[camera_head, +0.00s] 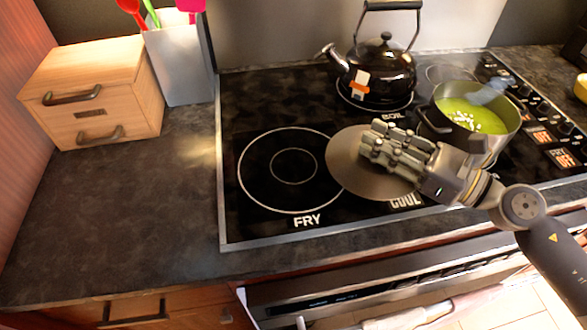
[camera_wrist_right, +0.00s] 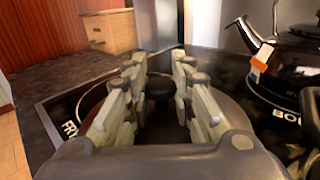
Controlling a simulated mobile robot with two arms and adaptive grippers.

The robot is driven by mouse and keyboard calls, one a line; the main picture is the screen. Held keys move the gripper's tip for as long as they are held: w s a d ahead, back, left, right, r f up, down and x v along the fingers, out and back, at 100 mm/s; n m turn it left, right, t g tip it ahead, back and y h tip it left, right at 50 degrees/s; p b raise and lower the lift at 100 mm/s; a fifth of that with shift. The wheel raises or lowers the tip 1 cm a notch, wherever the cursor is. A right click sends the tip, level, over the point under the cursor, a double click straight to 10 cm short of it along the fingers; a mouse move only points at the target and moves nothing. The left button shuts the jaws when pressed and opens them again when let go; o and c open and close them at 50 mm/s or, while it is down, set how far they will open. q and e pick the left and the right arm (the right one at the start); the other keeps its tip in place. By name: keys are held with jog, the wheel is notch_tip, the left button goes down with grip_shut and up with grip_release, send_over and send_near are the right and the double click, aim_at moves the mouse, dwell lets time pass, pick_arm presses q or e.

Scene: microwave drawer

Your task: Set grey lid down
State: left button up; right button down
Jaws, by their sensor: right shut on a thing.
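The grey lid (camera_head: 350,165) is a round disc over the cooktop, to the right of the ring marked FRY. My right gripper (camera_head: 385,147) is shut on the lid from above and covers its middle. In the right wrist view, the dark knob (camera_wrist_right: 160,87) shows between the fingers of the right gripper (camera_wrist_right: 160,85), with the lid (camera_wrist_right: 228,108) spreading below. I cannot tell whether the lid touches the cooktop. My left gripper is not in view.
A pot of green soup (camera_head: 470,112) stands right of the lid. A black kettle (camera_head: 385,70) stands behind it. A wooden drawer box (camera_head: 95,95) and utensil holder (camera_head: 180,65) stand at the back left. The dark counter (camera_head: 130,210) left of the cooktop is clear.

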jog(key=shift+d+r+n+g+y, duration=0.1)
jog(key=shift+r+n+g+y, duration=0.1)
jog(key=shift+n+g+y, duration=0.15)
jog(key=shift+w+a+r, duration=0.1)
jog(key=shift+a+r, duration=0.05)
jog(key=shift+a, duration=0.15)
jog(key=w+a+p, duration=0.1)
jog(key=a+p, duration=0.1)
jog(key=a, duration=0.3)
jog(key=w+a+f+p, duration=0.1)
jog(key=a+p, duration=0.2)
jog(key=a, duration=0.2)
jog(key=w+a+p, duration=0.1)
jog(key=a+p, duration=0.2)
jog(key=a, duration=0.2)
jog(key=shift+f, duration=0.55)
pick_arm(q)
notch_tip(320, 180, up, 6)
jog(key=b, duration=0.1)
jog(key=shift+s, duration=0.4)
pick_arm(e)
jog(key=shift+f, duration=1.55)
pick_arm(q)
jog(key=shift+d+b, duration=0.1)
jog(key=shift+b, duration=0.2)
pick_arm(e)
jog(key=shift+f, duration=0.1)
